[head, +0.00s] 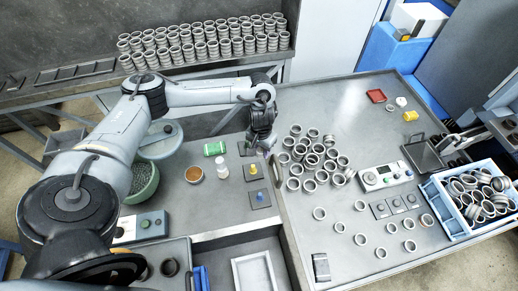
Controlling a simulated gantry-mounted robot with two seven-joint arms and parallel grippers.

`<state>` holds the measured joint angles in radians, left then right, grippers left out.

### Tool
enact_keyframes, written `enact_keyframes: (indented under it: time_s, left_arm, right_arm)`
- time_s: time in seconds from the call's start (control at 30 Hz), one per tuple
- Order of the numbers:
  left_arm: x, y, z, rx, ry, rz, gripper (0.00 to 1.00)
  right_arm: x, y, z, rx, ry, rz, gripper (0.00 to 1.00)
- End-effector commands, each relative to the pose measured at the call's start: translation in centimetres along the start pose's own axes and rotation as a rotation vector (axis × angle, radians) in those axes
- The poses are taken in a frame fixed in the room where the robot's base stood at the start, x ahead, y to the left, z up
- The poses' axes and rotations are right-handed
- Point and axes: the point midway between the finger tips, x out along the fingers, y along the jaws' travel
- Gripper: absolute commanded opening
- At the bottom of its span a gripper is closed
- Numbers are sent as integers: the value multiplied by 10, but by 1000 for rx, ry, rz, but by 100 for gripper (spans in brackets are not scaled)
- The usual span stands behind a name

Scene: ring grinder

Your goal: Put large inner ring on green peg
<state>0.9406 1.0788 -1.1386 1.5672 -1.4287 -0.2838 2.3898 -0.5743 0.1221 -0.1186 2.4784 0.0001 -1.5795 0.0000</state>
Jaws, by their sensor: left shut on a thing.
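My left gripper (266,151) points down beside the row of dark peg plates, at the left edge of the cluster of rings. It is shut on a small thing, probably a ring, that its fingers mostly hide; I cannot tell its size. The near plates carry a yellow peg (253,169) and another small peg (259,196). The far plate (245,149) is partly behind the gripper, and I cannot make out a green peg on it. Many loose metal rings (312,160) lie to the right. My right gripper is not in view.
Several ring stacks (200,45) stand on the back shelf. A green cylinder (214,148), a white bottle (222,168) and an orange-filled bowl (194,174) are left of the plates. A blue crate of rings (432,197) stands at right. The back middle of the table is clear.

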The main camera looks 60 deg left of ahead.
Motion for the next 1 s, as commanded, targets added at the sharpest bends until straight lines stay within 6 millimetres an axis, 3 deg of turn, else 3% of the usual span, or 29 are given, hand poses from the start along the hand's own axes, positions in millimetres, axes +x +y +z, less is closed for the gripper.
enact_keyframes:
  time_s: [0.23,0.7,1.0]
  left_arm:
    - [11,-15,-18,-7,-3,-1,6]
    - [61,-89,-57,-5,-2,-1,6]
    - [69,-101,-63,-1,-2,0,6]
  right_arm:
    - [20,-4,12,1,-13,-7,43]
    - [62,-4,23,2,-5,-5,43]
    - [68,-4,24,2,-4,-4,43]
